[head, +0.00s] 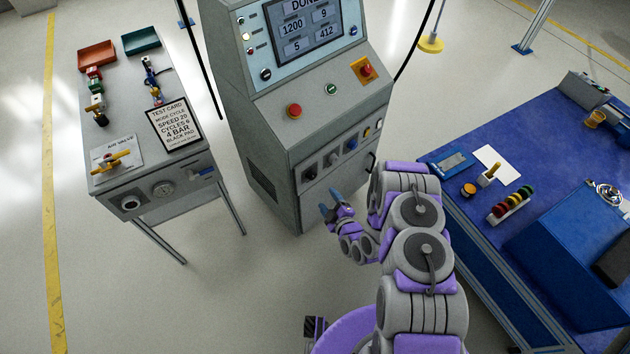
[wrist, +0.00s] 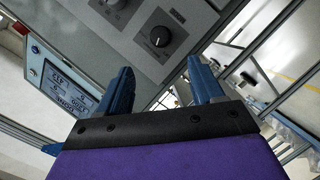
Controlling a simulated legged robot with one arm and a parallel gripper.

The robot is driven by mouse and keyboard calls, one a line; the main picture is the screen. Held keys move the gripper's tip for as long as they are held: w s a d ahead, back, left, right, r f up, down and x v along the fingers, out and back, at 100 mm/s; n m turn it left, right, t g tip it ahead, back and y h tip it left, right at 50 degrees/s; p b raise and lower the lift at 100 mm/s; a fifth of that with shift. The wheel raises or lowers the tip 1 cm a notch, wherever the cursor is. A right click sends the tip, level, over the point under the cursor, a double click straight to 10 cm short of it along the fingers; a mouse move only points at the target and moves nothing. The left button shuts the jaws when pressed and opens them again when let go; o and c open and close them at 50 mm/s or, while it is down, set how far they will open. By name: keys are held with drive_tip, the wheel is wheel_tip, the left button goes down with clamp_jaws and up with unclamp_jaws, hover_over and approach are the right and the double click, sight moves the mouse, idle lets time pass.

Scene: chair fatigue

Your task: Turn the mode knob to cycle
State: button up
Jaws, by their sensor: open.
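The console's lower front panel (head: 340,152) carries a row of dark knobs and switches. Which one is the mode knob cannot be read in the head view. A second knob (wrist: 112,3) is partly cut off at the top edge. My gripper (head: 333,201) is just in front of the panel, below the knobs. In the wrist view its blue fingers (wrist: 160,68) are spread apart and empty, with the black knob beyond the gap, apart from them.
The console screen (head: 300,27) reads DONE, with 1200, 9, 5 and 412. A task card (head: 174,123) lies on the left bench (head: 160,190). A blue workbench (head: 540,135) stands at right. Floor between is clear.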

sight(313, 178)
drive_tip(key=b+x, duration=0.3)
drive_tip(key=x, duration=1)
drive_tip(key=shift+f+b, duration=0.1)
drive_tip(key=shift+b, duration=0.2)
drive_tip(key=c, duration=1)
drive_tip(key=shift+c, duration=0.2)
